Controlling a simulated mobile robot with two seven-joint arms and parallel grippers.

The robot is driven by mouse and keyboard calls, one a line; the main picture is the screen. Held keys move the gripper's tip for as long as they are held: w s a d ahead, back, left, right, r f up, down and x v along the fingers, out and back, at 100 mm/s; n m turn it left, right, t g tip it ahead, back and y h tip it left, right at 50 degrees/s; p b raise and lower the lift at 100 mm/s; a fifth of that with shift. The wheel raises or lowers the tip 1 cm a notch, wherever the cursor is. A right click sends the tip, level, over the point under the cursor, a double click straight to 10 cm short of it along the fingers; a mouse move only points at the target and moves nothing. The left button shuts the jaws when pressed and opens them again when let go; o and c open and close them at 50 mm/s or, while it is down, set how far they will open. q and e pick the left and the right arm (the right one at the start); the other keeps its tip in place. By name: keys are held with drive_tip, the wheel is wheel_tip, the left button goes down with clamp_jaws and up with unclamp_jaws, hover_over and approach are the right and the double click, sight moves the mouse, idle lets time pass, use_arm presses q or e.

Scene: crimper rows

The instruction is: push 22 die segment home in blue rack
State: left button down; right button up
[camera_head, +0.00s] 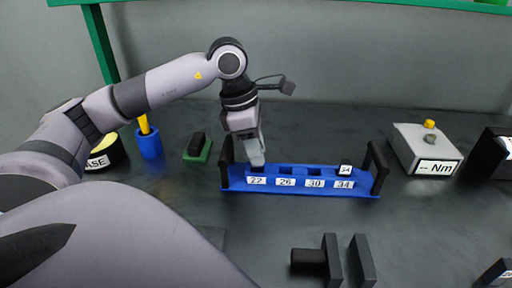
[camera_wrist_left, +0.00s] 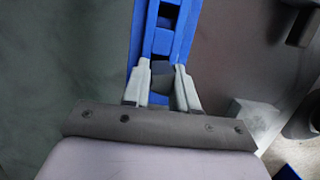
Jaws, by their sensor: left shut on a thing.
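The blue rack (camera_head: 300,190) lies on the dark bench with slots labelled 22, 26, 30 and 34 from left to right. My left gripper (camera_head: 257,162) points down at the 22 slot at the rack's left end. In the left wrist view the left gripper (camera_wrist_left: 162,70) is shut on a small dark block, the 22 die segment (camera_wrist_left: 162,72), over the blue rack (camera_wrist_left: 138,35). The fingers mostly hide the segment in the head view, and I cannot tell how deep it sits. My right gripper is not in view.
Black uprights (camera_head: 377,165) stand at the rack's ends.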

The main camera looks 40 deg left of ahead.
use_arm(q)
drive_tip(key=shift+f+b, duration=1.1)
drive_tip(key=shift+f, duration=0.1)
drive_tip(key=c, duration=0.8)
unclamp_jaws()
drive_tip(key=v, duration=0.6)
drive_tip(key=shift+a+r+p, duration=0.1)
drive_tip(key=shift+r+p, duration=0.25)
drive_tip(key=shift+s+r, duration=0.15)
drive_tip(key=shift+r, duration=0.1)
